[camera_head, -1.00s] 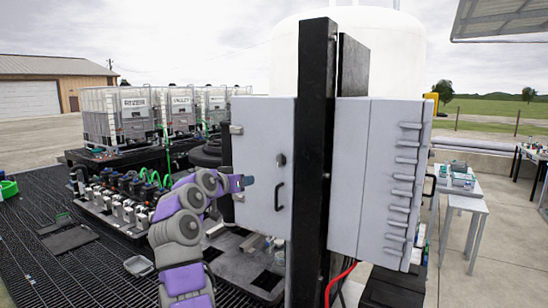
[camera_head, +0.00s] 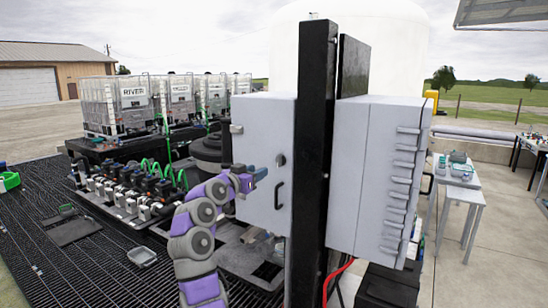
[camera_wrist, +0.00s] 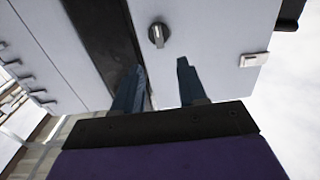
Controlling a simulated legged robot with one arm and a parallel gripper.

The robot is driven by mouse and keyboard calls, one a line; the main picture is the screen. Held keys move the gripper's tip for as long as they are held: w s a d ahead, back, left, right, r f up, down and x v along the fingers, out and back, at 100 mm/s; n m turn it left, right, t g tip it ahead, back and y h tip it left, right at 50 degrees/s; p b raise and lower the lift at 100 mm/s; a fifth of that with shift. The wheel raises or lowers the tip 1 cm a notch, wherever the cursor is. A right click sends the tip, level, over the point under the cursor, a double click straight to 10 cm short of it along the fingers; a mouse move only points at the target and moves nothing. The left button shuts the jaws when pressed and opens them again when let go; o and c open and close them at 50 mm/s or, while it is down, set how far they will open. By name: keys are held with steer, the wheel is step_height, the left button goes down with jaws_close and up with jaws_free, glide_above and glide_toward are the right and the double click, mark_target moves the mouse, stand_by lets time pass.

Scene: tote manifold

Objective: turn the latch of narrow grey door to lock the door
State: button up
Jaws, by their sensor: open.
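The narrow grey door (camera_head: 258,140) stands upright left of a black post in the head view. Its latch, a small dark knob (camera_head: 281,159), sits near the post above a black pull handle (camera_head: 279,195). In the wrist view the latch (camera_wrist: 157,35) is a round knob with a light raised grip, on the pale door face (camera_wrist: 212,35). My gripper (camera_head: 262,172) is in front of the door, a little left of and below the latch. In the wrist view its two dark fingers (camera_wrist: 161,66) are apart and empty, just below the knob in the picture. No contact shows.
The tall black post (camera_head: 315,150) stands close right of the door. A second grey cabinet (camera_head: 378,170) with several side hinges lies beyond it. A red cable (camera_head: 338,280) hangs low by the post. A valve manifold (camera_head: 125,190) is at left.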

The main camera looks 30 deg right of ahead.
steer(key=p, duration=0.6)
glide_toward(277, 161)
steer(key=x, duration=0.3)
steer(key=shift+p+x, duration=0.7)
steer(key=shift+x, duration=2.1)
steer(key=shift+s, duration=0.1)
jaws_close()
